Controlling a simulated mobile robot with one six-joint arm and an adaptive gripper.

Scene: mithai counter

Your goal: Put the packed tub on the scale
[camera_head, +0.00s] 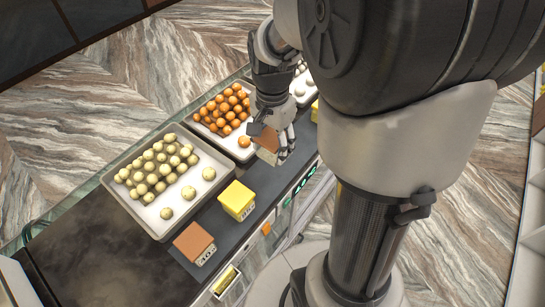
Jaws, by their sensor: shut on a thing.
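My gripper (270,142) is over the counter, in front of the tray of orange sweets. It is shut on a small box-like tub (267,142) with a brown top and a pale side. The fingers hide part of the tub, and I cannot tell whether its underside touches the counter. I cannot make out a scale pan; my arm covers much of that side.
A tray (150,226) of pale round sweets and a tray (200,128) of orange ones stand on the counter. A yellow-topped box (238,200) and a brown-topped box (195,243) stand in front. Another tray with white sweets is partly hidden. A dark surface (95,262) lies lower left.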

